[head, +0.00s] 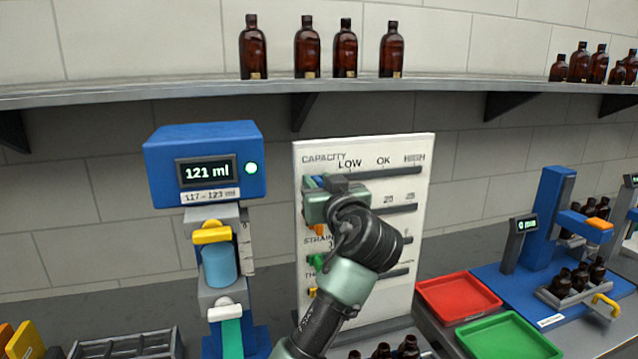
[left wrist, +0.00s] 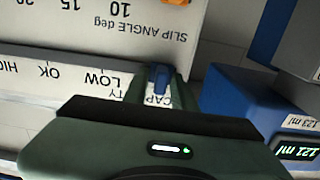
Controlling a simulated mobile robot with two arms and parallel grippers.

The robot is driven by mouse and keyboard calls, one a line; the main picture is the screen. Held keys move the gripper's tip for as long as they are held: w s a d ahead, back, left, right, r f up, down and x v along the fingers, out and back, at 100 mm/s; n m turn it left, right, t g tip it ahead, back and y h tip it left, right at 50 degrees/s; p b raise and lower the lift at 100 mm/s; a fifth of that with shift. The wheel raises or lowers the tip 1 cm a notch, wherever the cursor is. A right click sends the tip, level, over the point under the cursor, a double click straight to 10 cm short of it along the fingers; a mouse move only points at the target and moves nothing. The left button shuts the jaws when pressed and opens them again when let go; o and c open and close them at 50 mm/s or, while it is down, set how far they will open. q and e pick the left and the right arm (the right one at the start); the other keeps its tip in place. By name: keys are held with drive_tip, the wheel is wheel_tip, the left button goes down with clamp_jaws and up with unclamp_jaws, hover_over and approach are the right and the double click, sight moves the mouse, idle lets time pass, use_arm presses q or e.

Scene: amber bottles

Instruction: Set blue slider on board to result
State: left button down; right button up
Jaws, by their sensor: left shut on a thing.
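The white board (head: 362,143) stands upright in the middle of the head view, with several slotted rows. Its top row reads CAPACITY, LOW, OK, HIGH. The blue slider (head: 311,182) is at the left end of that row, on the LOW side, mostly hidden by my gripper. My left gripper (head: 322,186) is shut on it; in the left wrist view the blue slider (left wrist: 160,76) shows between the fingers. The blue measuring station (head: 205,140) at left displays 121 ml above a label 117–123 ml, with a lit green lamp. My right gripper is not in view.
Orange and green sliders (head: 317,262) sit lower on the board, near my arm. A red tray (head: 458,296) and a green tray (head: 507,338) lie at right, beside a blue station (head: 553,225) with bottles. A shelf (head: 180,92) with amber bottles runs above.

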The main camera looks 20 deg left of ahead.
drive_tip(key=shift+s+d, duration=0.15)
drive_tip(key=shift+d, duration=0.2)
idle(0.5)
use_arm(q)
drive_tip(key=shift+a, duration=0.1)
idle(0.3)
